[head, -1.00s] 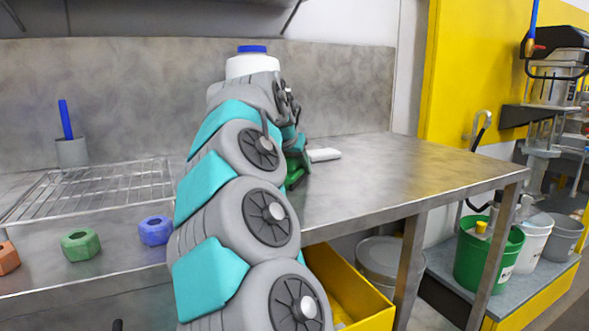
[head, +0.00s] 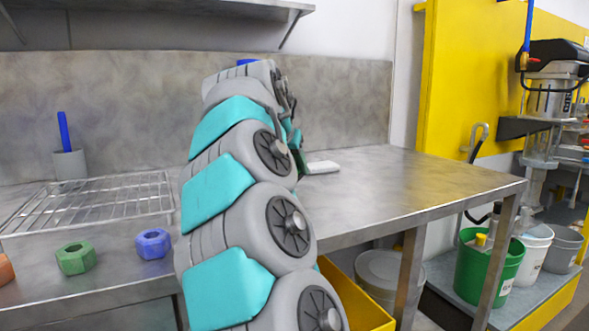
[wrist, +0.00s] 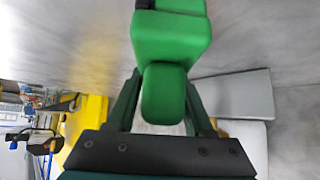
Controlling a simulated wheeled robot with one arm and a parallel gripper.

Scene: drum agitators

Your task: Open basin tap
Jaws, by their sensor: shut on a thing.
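My gripper (wrist: 164,82) is shut on a green block-like thing (wrist: 172,38) with a rounded end between the fingers. A small black part shows at its top edge in the wrist view. In the head view my own arm hides the gripper and nearly all of the held thing. A grey hooked pipe (head: 481,137) on the yellow panel at the right may be the basin tap; I cannot tell for sure. It stands well to the right of my arm, apart from the gripper. No basin can be made out clearly.
A steel table (head: 400,180) reaches to the right, mostly bare, with a white flat thing (head: 323,168) near my arm. A wire rack (head: 95,200) and coloured nuts (head: 153,243) lie left. A green bucket (head: 487,268) and white bucket (head: 533,252) stand low right.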

